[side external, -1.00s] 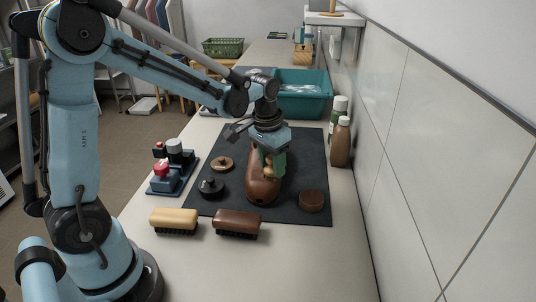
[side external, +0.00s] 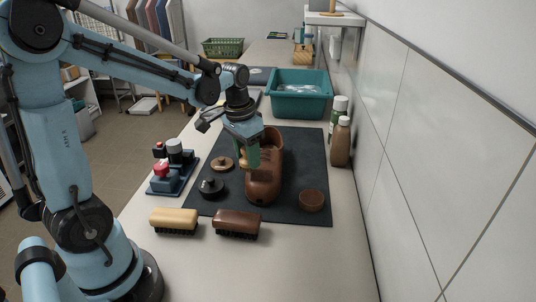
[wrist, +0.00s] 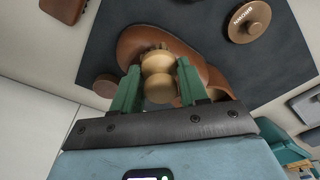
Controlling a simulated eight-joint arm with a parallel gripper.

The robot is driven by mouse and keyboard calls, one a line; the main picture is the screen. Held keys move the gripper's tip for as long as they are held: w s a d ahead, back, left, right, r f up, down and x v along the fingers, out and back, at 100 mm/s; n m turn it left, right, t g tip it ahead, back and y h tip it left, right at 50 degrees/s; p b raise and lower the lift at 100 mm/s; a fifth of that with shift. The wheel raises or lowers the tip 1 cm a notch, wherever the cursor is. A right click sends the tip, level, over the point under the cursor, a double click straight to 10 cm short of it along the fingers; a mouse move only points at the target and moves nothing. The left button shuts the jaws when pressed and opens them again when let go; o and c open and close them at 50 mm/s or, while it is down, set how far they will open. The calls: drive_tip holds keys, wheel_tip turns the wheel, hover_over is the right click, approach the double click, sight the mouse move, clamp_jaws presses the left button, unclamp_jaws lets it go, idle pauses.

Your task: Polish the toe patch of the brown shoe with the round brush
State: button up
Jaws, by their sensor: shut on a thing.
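The brown shoe (side external: 264,187) stands on the dark mat with its toe toward the camera. It also shows behind the fingers in the wrist view (wrist: 139,38). My gripper (side external: 247,158) is at the left side of the shoe, fingers pointing down. In the wrist view, its green fingers (wrist: 158,88) are shut on the rounded wooden handle of the round brush (wrist: 158,64). The brush's bristles are mostly hidden, and I cannot tell whether they touch the shoe. The toe patch is not clearly distinguishable.
A tan round piece (side external: 222,164), a black knobbed piece (side external: 211,188) and a brown round tin (side external: 312,200) lie on the mat (side external: 290,215). Tan (side external: 174,221) and brown (side external: 237,223) block brushes lie in front. Bottles (side external: 340,142) stand right; a teal bin (side external: 299,107) stands behind.

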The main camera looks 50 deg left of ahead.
drive_tip(key=shift+r, duration=2.95)
drive_tip(key=shift+d, duration=0.1)
